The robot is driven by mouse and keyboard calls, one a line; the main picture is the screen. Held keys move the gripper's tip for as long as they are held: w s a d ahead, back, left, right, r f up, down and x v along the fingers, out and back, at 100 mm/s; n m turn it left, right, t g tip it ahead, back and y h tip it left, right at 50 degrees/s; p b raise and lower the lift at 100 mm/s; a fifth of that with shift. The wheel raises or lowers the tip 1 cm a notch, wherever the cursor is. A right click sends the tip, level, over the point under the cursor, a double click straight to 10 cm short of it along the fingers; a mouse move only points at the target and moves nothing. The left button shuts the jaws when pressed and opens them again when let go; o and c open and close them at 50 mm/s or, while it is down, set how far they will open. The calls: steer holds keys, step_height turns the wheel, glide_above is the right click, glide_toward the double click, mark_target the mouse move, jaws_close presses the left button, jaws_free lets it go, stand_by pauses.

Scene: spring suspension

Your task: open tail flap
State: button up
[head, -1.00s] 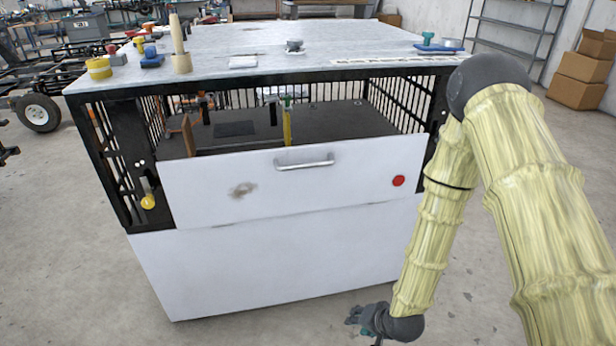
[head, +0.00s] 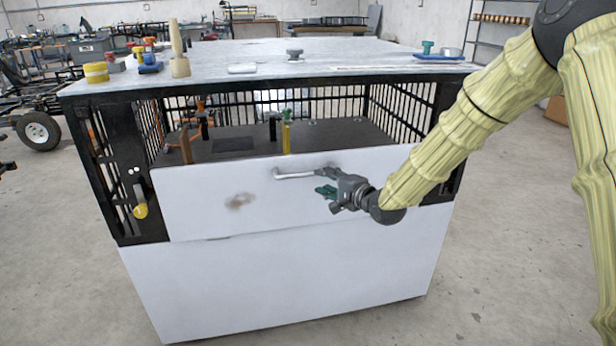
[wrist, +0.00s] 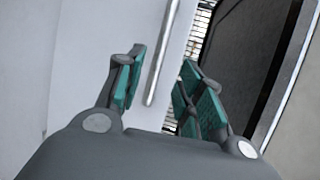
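The tail flap (head: 215,190) is a white panel with a brown smudge on the front of the black cage box. It stands nearly upright, with the opening showing above its top edge. Its metal bar handle (head: 295,175) is near the top middle. My gripper (head: 325,181) is in front of the flap at the handle's right end. In the wrist view, my gripper (wrist: 163,65) has its green-padded fingers spread, with the handle (wrist: 153,88) showing in the gap between them. I cannot tell whether they touch it. My arm hides the flap's right part.
A yellow-knobbed latch (head: 140,208) hangs on the left post. A white lower panel (head: 270,280) is below the flap. The floor in front is clear.

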mark_target(310, 175)
steer(key=x, duration=0.9)
steer(key=shift+w+a+f, duration=0.1)
steer(key=shift+w+a, duration=0.05)
steer(key=shift+c, duration=0.2)
jaws_close()
